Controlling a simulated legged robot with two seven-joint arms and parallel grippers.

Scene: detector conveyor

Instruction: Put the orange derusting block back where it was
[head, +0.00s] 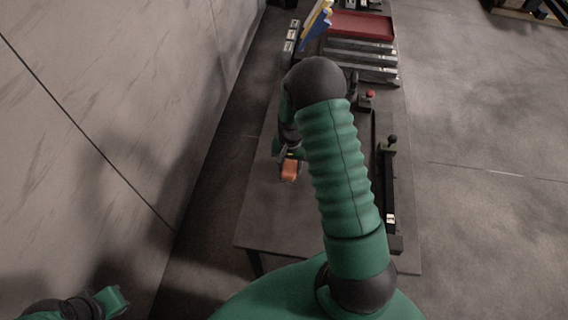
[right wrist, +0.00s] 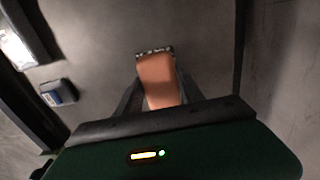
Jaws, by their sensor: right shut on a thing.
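The orange derusting block (head: 289,171) shows at the end of my right arm in the head view, over the left part of the dark table (head: 262,215). My right gripper (head: 287,157) is shut on it. In the right wrist view, the orange block (right wrist: 158,82) sits between the two fingers of the right gripper (right wrist: 152,88), with a dark speckled strip at its far end. I cannot tell whether the block touches the table. My left gripper (head: 115,300) is at the lower left edge of the head view, away from the table; its fingers are not clear.
A red tray (head: 362,26) and several metal bars (head: 360,62) lie at the table's far end. A red-topped device (head: 368,97) and a long dark fixture (head: 389,185) stand along the right side. The near left tabletop is clear. A blue-grey object (right wrist: 59,92) shows in the wrist view.

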